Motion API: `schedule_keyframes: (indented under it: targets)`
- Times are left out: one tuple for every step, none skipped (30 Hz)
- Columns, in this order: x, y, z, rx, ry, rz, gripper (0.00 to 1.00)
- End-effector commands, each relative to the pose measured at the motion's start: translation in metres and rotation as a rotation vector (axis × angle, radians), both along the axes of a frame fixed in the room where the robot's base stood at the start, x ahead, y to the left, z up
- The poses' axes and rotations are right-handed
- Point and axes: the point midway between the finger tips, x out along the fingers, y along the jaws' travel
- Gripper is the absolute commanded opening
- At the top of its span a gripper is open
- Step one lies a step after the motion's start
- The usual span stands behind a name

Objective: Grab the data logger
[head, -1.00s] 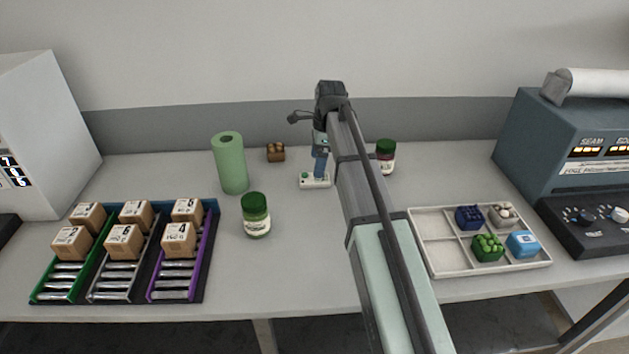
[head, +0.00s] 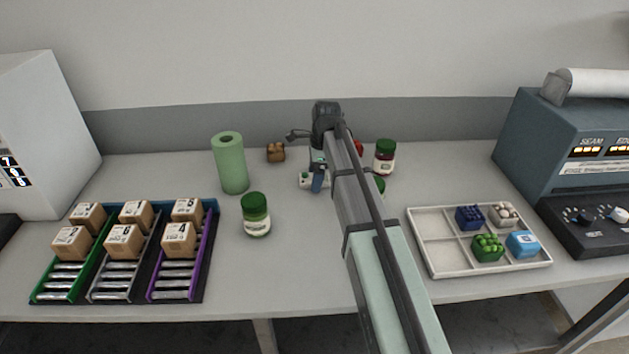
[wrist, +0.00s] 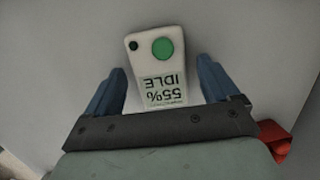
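The data logger (wrist: 162,65) is a small white box with a green round button, a dark dot and a screen reading "55% IDLE", upside down in the wrist view. In the head view the white data logger (head: 305,181) lies on the table behind the arm, partly hidden by my gripper (head: 317,181). In the wrist view my gripper (wrist: 161,72) is open, with one blue finger on each side of the logger and a visible gap at both sides.
A jar with a dark green lid (head: 384,157) stands right of the arm. A red object (wrist: 274,136) is close to the gripper's right. A green roll (head: 230,163), a green-lidded jar (head: 256,215) and a brown block (head: 276,152) stand left. A divided tray (head: 432,255) is at right.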

Motion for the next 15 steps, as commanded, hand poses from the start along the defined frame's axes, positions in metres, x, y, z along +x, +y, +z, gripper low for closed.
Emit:
schedule_keyframes:
  targets:
    - [0.0,0.0,0.0001,0.0,0.0,0.0,0.83]
    - [0.0,0.0,0.0001,0.0,0.0,0.0,0.8]
    - [0.0,0.0,0.0001,0.0,0.0,0.0,0.76]
    - [0.0001,0.0,0.0001,0.0,0.0,0.0,0.73]
    - [0.0001,0.0,0.0001,0.0,0.0,0.0,0.7]
    - [0.0001,-0.0001,0.0002,0.0,0.0,0.0,0.67]
    - [0.0001,-0.0001,0.0002,0.0,0.0,0.0,0.64]
    - [0.0001,0.0,0.0002,0.0,0.0,0.0,0.61]
    - [0.0001,0.0,0.0002,0.0,0.0,0.0,0.57]
    - [0.0,-0.0001,0.0002,0.0,0.0,0.0,0.54]
    - [0.0,-0.0001,0.0002,0.0,0.0,0.0,0.51]
    - [0.0,-0.0001,0.0002,0.0,0.0,0.0,0.47]
    - [0.0,-0.0001,0.0002,0.0,0.0,0.0,0.45]
    - [0.0,-0.0001,0.0002,0.0,0.0,0.0,0.42]
    - [0.0,-0.0001,0.0002,0.0,0.0,0.0,0.38]
